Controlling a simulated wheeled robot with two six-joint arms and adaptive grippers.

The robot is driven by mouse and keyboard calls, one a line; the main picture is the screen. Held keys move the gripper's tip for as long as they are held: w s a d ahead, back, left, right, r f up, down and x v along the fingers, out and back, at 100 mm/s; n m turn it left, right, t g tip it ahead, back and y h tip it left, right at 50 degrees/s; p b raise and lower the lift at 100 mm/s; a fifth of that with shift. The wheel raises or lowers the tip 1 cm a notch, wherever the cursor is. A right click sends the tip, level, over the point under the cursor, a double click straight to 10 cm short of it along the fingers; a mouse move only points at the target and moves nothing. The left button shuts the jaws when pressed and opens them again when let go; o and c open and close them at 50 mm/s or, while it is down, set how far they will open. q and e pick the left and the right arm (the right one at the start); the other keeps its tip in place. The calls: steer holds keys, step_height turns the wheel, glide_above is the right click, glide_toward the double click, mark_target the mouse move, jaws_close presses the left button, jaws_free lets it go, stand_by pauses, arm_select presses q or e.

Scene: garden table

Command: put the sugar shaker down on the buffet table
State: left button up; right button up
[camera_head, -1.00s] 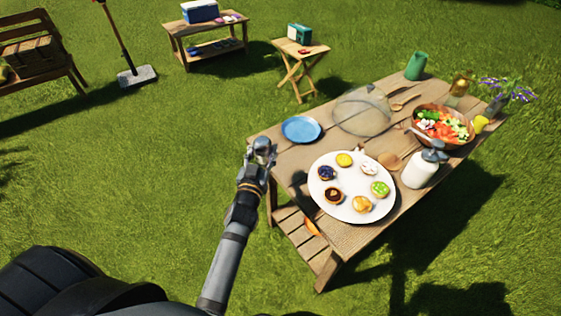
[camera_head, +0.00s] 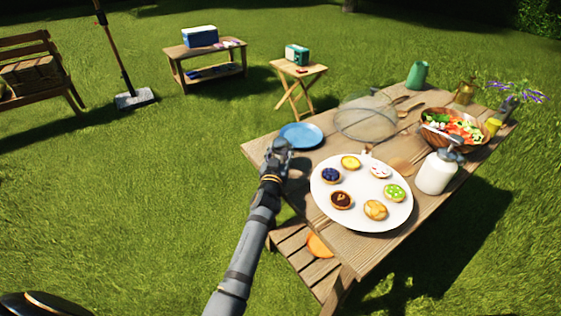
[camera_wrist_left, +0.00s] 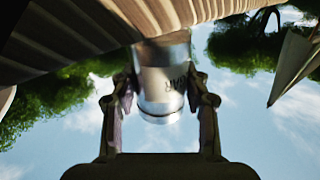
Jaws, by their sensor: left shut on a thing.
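My left gripper (camera_head: 280,150) is at the left end of the wooden buffet table (camera_head: 335,245), just below the blue plate in the head view. In the left wrist view my left gripper (camera_wrist_left: 161,90) is shut around the sugar shaker (camera_wrist_left: 162,95), a shiny cylinder with dark lettering. That view is upside down, with table planks at the top and sky below. The shaker's upper end in that picture meets the planks; I cannot tell whether it touches them. In the head view the shaker is hardly distinguishable at the gripper. My right gripper is not in view.
A blue plate (camera_head: 301,135), a white platter of tarts (camera_head: 360,218), a mesh dome (camera_head: 364,118), a white canister (camera_head: 436,175) and a salad bowl (camera_head: 455,143) occupy the table. Bare planks show left of the platter. A bench (camera_head: 290,250) runs along the near side.

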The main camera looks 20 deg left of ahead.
arm_select(q)
step_height(320, 180, down, 2)
steer(key=shift+f, duration=0.1)
steer(key=shift+r, duration=0.3)
steer(key=shift+f, duration=0.2)
steer(key=o, duration=1.2)
steer(key=shift+o, duration=0.2)
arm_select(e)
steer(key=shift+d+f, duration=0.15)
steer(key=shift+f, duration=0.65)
arm_select(q)
steer(key=shift+r, duration=0.1)
